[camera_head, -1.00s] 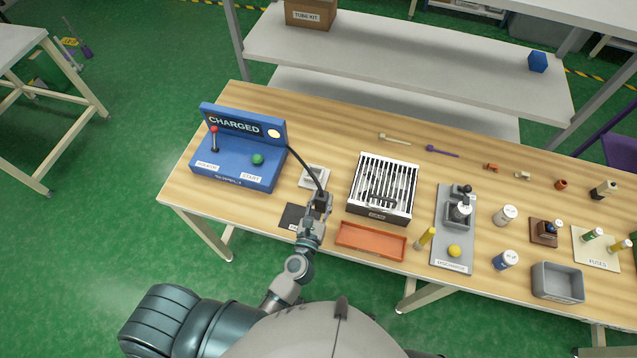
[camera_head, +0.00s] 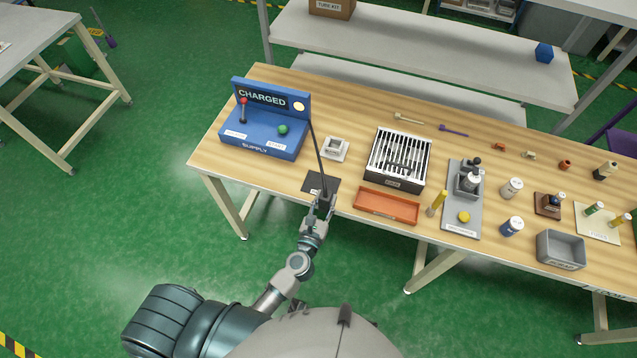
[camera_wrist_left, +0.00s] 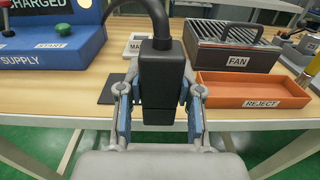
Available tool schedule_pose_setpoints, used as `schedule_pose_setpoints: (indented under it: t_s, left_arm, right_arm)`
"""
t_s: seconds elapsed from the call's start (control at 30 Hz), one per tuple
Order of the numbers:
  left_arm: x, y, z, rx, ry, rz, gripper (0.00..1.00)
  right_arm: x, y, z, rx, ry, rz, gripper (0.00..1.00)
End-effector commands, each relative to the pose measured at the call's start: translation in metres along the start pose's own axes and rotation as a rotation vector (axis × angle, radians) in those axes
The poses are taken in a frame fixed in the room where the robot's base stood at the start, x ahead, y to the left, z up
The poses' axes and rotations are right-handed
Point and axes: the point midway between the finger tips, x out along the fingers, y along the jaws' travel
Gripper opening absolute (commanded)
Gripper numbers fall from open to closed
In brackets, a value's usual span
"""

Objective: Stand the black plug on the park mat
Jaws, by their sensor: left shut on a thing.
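The black plug (camera_wrist_left: 160,75) is upright between the blue-lined fingers of my left gripper (camera_wrist_left: 160,120), which is shut on it. Its black cable runs up and back to the blue supply box (camera_head: 265,143). In the head view my left gripper (camera_head: 321,200) is at the front edge of the table, over the near part of the dark park mat (camera_head: 318,181). The mat's left part (camera_wrist_left: 108,92) shows behind the plug in the left wrist view; the rest is hidden. I cannot tell whether the plug touches the mat. My right gripper is not in view.
The orange reject tray (camera_head: 386,207) lies just right of the mat. A pale square holder (camera_head: 335,148) stands behind the mat, and the fan unit (camera_head: 398,160) is behind the tray. The table's front edge is close to the gripper.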

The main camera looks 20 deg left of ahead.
Motion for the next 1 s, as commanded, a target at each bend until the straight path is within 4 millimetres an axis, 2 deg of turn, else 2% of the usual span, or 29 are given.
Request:
schedule_pose_setpoints:
  t_s: [0.03, 0.2, 0.4, 0.6, 0.63, 0.7, 0.8, 1.0]
  left_arm:
    - [0.015, 0.007, 0.003, 0.005, -0.005, 0.001, 0.00]
    - [0.058, 0.027, -0.003, 0.004, -0.005, 0.000, 0.00]
    - [0.088, 0.041, -0.008, 0.001, -0.002, 0.001, 0.00]
    - [0.106, 0.049, -0.009, 0.002, -0.003, 0.001, 0.00]
    - [0.105, 0.049, -0.015, 0.001, 0.000, 0.000, 0.00]
    - [0.103, 0.048, -0.026, 0.001, 0.001, 0.000, 0.00]
    - [0.103, 0.048, -0.037, 0.001, 0.001, 0.000, 0.00]
    - [0.103, 0.048, -0.046, 0.001, -0.001, 0.000, 0.00]
  right_arm:
    - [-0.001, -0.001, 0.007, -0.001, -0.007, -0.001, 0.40]
    - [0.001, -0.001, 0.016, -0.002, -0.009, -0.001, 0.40]
    - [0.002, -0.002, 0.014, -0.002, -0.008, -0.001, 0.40]
    - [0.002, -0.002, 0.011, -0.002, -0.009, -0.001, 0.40]
    - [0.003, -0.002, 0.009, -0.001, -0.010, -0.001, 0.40]
    - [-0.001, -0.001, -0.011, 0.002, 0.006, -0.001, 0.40]
    - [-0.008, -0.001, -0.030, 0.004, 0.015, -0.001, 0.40]
    - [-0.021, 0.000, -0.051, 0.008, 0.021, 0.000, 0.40]
